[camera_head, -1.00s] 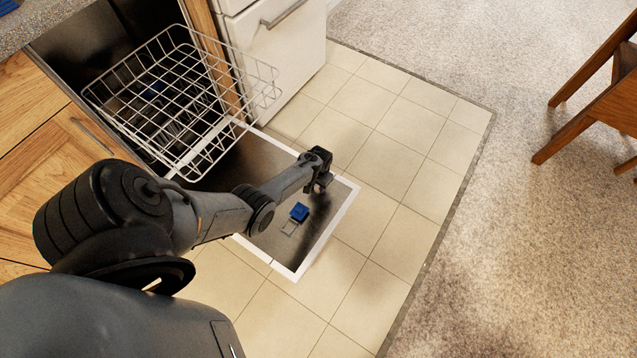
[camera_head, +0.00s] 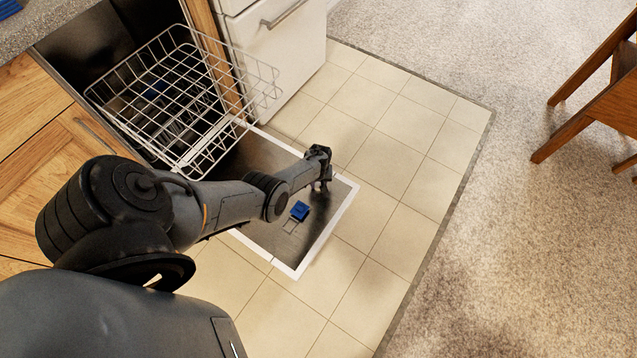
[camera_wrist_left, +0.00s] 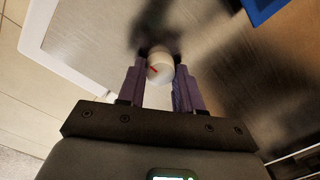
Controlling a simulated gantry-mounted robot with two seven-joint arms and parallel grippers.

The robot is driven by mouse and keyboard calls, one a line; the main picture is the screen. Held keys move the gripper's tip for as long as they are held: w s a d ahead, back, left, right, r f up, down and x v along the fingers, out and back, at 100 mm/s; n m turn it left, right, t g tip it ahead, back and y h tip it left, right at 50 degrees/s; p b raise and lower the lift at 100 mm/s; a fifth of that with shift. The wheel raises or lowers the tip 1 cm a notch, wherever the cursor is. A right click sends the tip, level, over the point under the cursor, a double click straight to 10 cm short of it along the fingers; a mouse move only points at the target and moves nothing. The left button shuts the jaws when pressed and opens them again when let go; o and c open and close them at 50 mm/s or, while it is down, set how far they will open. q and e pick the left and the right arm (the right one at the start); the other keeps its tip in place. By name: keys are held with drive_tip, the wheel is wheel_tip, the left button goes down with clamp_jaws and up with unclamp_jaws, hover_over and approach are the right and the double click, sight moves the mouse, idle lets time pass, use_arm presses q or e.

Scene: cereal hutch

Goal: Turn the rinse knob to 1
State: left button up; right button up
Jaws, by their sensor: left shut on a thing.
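The rinse knob (camera_wrist_left: 158,68) is a small round white knob with a red mark on its face, on the metal inner side of the open dishwasher door (camera_head: 270,152). In the left wrist view it sits between the two fingers of my left gripper (camera_wrist_left: 160,82), which is shut on it. In the head view my left gripper (camera_head: 322,184) is over the right part of the door, and the knob is hidden there. No number markings around the knob can be read. My right gripper is not in view.
A blue piece (camera_head: 300,210) sits on the door near my left gripper; its corner also shows in the wrist view. A white wire rack (camera_head: 185,95) is pulled out over the door. Tiled floor (camera_head: 390,170) to the right is clear.

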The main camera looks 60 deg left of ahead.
sight(319, 184)
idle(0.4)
use_arm(q)
drive_tip(key=o, duration=1)
drive_tip(key=shift+o, duration=0.2)
wheel_tip(319, 184, up, 11)
drive_tip(key=p, duration=0.9)
drive_tip(key=shift+w+a, duration=0.15)
drive_tip(key=shift+w, duration=0.05)
drive_tip(key=shift+s+f, duration=0.1)
